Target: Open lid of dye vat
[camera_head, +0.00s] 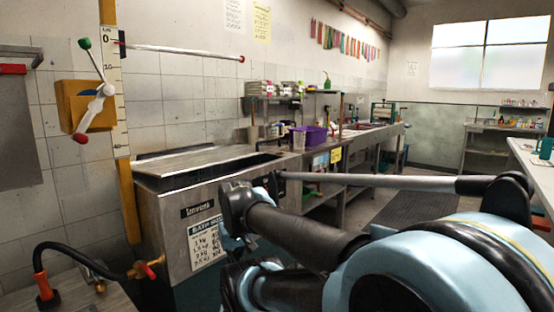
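The dye vat (168,225) is a grey metal box at left of centre, with a nameplate and a white "BATH" notice on its front. Its lid (195,159) is a flat metal sheet lying roughly level over the top. A dark band shows under the lid's front edge; I cannot tell whether this is a gap or shadow. My arm fills the lower right and hides the vat's right front. My gripper (273,184) seems to be the small dark end at the arm's far tip, near the vat's right front corner. Its fingers are too small and dark to read.
A yellow post with a scale (115,90) and a lever with green and red knobs (96,98) stand left of the vat. A red-handled tap (146,270) and black hose are at lower left. A counter with a purple bin (309,137) runs behind to the right.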

